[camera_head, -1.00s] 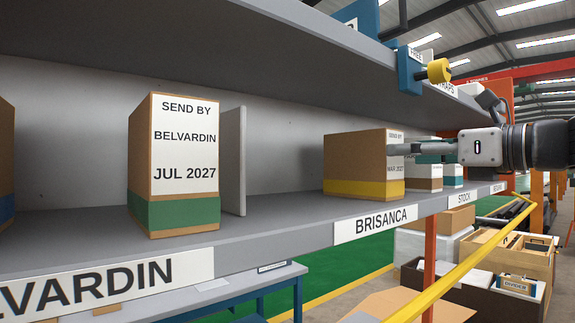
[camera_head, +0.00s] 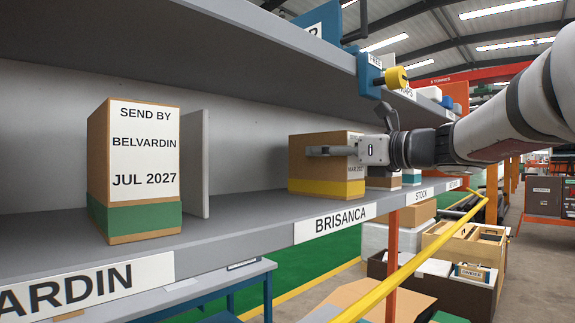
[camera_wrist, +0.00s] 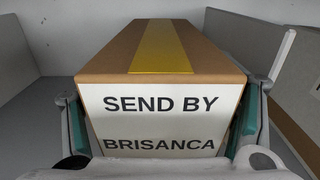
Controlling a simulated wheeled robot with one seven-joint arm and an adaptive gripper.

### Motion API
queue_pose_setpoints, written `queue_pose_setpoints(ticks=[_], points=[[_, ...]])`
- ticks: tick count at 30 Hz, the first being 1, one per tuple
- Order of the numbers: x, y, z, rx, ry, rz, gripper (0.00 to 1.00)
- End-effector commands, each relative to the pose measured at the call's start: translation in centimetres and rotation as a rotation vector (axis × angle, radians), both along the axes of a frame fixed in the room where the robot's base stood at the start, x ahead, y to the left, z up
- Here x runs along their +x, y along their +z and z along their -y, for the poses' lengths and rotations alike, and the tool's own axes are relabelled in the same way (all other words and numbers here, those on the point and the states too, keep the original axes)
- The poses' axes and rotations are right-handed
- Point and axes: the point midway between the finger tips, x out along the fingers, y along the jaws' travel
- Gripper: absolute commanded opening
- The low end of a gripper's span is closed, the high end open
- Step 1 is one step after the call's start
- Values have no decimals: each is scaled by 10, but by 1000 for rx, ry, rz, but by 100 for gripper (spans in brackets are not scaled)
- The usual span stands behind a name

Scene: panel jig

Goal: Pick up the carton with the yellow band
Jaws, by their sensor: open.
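The carton with the yellow band (camera_head: 315,187) stands upright on the shelf above the BRISANCA label. It is brown, with the band around its lower part and a white label on its front. In the wrist view the carton (camera_wrist: 160,85) shows "SEND BY BRISANCA" and a yellow strip along its top. My gripper (camera_head: 315,151) is open and at the carton, with one finger along its near side. In the wrist view my gripper (camera_wrist: 163,98) has one finger on each side of the carton; whether they touch it I cannot tell.
A green-banded carton (camera_head: 135,218) stands to the left, with an upright grey divider (camera_head: 195,165) beside it. The upper shelf (camera_head: 210,65) hangs above. A yellow clamp knob (camera_head: 396,77) juts from its edge. A yellow rail (camera_head: 405,268) runs below in front.

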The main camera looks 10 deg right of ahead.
Motion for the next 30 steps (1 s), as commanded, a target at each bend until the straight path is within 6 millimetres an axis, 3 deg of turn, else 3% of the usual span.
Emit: queue_pose_setpoints(ticks=[2,9,10,30], points=[[0,0,0,0,0,0,74],[0,0,0,0,0,0,19],[0,0,0,0,0,0,17],[1,3,1,1,0,1,16]])
